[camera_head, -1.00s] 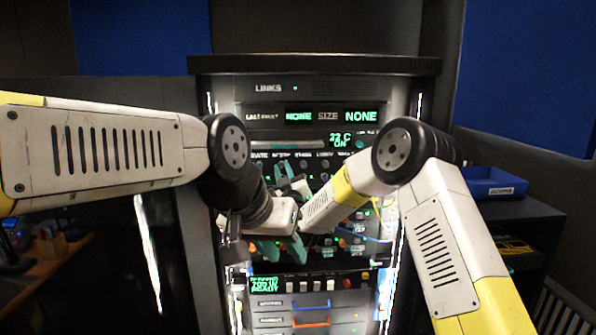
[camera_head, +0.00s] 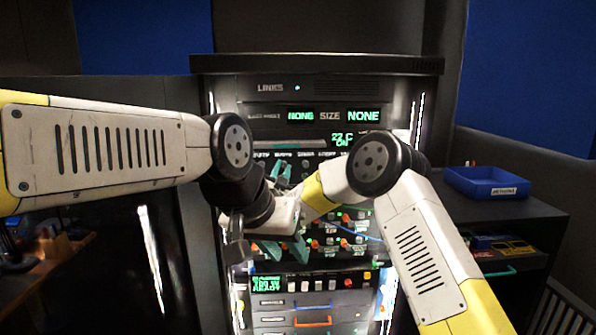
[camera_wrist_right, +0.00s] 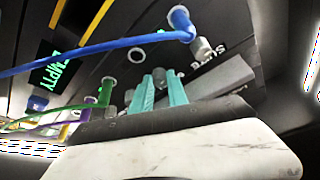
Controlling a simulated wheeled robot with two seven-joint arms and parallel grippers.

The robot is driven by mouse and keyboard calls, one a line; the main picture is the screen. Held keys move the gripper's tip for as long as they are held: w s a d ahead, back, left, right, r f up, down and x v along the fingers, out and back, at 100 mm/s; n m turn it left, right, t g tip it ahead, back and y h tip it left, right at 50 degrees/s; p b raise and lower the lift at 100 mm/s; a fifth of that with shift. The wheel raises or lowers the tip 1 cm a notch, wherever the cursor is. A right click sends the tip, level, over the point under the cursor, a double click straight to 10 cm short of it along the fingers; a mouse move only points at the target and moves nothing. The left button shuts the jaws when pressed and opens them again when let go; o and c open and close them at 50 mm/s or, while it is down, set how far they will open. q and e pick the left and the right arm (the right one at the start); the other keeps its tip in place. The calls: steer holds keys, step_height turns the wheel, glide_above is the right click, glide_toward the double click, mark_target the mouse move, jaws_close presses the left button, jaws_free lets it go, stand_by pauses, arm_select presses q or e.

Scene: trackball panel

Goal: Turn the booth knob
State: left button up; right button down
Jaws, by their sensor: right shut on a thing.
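The rack panel (camera_head: 320,96) stands ahead with a row of small knobs under its lit displays. My right gripper (camera_head: 281,168) is at this row, mostly hidden behind my arms. In the right wrist view its two teal fingers (camera_wrist_right: 160,82) are closed around a small grey knob (camera_wrist_right: 158,77), which I take as the booth knob; its label is not readable there. My left gripper (camera_head: 284,255) is lower, in front of the panel, its teal fingers apart with nothing seen between them.
Blue, green and purple patch cables cross close to my right gripper; the blue cable (camera_wrist_right: 95,54) is nearest. Several orange knobs sit lower on the panel. A blue bin (camera_head: 486,182) stands on the dark side cabinet (camera_head: 510,209) at the right.

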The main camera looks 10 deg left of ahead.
steer(key=shift+a+m+h, duration=0.1)
steer(key=shift+m+h, duration=0.6)
steer(key=shift+m, duration=1.3)
steer(key=shift+g, duration=0.3)
steer(key=c, duration=1.3)
jaws_free()
steer(key=shift+s, duration=0.1)
steer(key=v, duration=0.7)
steer(key=shift+s, duration=0.3)
steer(key=shift+f, duration=0.1)
